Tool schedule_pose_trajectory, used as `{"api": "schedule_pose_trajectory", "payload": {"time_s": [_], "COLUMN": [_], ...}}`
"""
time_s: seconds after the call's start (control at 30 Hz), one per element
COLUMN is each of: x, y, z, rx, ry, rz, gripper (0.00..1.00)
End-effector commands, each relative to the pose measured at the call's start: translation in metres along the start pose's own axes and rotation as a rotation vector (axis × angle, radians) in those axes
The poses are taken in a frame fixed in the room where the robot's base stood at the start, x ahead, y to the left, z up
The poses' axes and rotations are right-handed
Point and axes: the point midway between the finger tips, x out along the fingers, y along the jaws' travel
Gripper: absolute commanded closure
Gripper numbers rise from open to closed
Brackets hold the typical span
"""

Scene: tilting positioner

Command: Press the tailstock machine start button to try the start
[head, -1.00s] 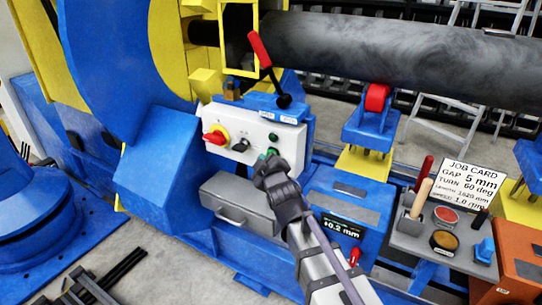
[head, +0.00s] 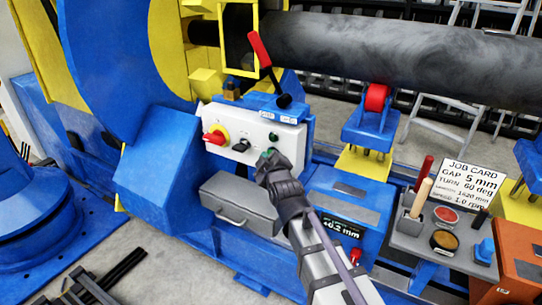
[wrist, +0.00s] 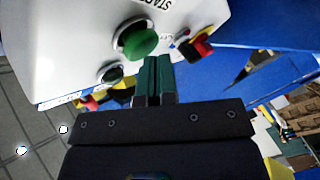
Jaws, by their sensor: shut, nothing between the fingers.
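The white control panel (head: 238,130) on the blue machine carries a green button (head: 272,152), with a small dark round fitting (head: 273,136) above it. In the wrist view the green button (wrist: 138,40) is large and round, set in a metal ring. A partly cut-off, upside-down label (wrist: 155,4) beside it seems to read START. My gripper (head: 266,162) is shut and empty, just in front of the panel at the button. In the wrist view its fingertips (wrist: 155,64) point toward the button's edge. I cannot tell whether they touch it.
A red-and-yellow rotary switch (head: 217,135) and a black selector (head: 241,146) sit left on the panel. A red-handled lever (head: 261,50) rises above it. A grey drawer box (head: 238,204) is below. A tool tray (head: 440,237) stands to the right.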

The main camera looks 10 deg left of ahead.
Motion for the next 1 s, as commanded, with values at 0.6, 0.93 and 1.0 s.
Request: {"api": "schedule_pose_trajectory", "payload": {"time_s": [0.6, 0.93, 1.0], "x": [0.004, -0.004, -0.006], "y": [0.003, -0.003, -0.004], "z": [0.003, -0.002, -0.004], "rx": [0.001, -0.001, -0.001], "ry": [0.000, 0.000, 0.000], "rz": [0.000, -0.001, -0.001], "gripper": [1.00, 1.00, 1.00]}}
